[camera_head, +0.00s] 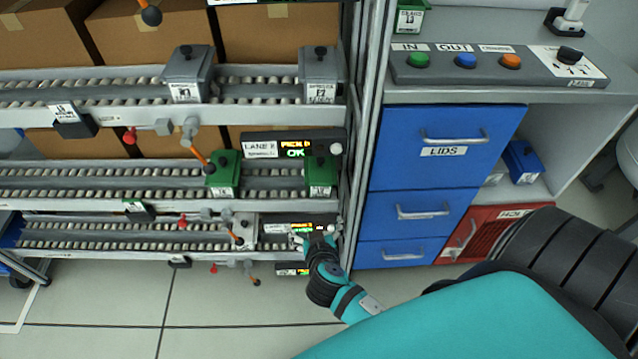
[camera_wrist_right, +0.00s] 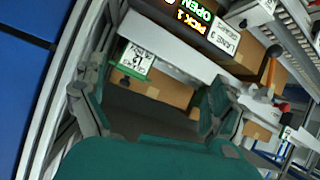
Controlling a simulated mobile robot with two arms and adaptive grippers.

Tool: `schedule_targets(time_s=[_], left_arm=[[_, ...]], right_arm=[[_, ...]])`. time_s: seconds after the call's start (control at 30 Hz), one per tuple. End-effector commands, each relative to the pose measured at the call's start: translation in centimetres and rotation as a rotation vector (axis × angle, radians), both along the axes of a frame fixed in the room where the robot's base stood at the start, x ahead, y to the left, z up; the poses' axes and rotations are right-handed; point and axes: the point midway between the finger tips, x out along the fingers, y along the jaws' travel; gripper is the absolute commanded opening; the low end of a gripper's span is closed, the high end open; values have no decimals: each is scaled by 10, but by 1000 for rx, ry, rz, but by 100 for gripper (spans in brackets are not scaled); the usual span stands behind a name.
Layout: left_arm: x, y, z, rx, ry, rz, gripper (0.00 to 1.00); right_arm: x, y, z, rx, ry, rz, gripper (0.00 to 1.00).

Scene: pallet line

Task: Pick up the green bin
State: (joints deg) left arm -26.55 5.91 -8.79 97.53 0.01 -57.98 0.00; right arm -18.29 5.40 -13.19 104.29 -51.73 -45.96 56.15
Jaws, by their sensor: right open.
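A green bin (camera_head: 320,172) with a dark knob and a white front label stands at the right end of the middle roller lane. A second green bin (camera_head: 222,173) stands further left on that lane. My right gripper (camera_head: 314,240) is below the right-hand bin, in front of the lower lane's end, and apart from it. In the right wrist view the gripper (camera_wrist_right: 152,105) is open and empty between its teal fingers. A green-edged label (camera_wrist_right: 135,60) shows beyond the left finger there; most of its bin is hidden or out of frame. My left gripper is not in view.
Grey bins (camera_head: 187,75) stand on the upper lane. A lane display (camera_head: 292,147) is behind the green bin. A metal post (camera_head: 360,140) and blue drawers (camera_head: 430,148) are close on the right. A button panel (camera_head: 495,65) lies on the counter. Floor in front is clear.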

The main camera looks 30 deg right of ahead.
Motion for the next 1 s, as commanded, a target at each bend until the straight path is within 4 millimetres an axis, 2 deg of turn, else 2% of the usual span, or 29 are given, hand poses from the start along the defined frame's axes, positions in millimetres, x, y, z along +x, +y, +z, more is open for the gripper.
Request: schedule_targets(time_s=[0.03,0.1,0.2,0.3,0.43,0.8,1.0], left_arm=[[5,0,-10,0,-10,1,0],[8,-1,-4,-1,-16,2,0],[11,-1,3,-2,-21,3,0],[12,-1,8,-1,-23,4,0],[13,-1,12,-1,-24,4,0],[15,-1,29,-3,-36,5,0],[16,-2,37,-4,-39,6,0]], right_arm=[[5,-5,5,5,-73,-39,99],[8,-11,28,13,-152,-84,99],[9,-17,49,20,-226,-126,99],[13,-22,59,25,-259,-144,99],[31,-34,58,23,-266,-148,99],[93,-72,33,22,-261,-147,99],[108,-81,27,25,-262,-145,99]])
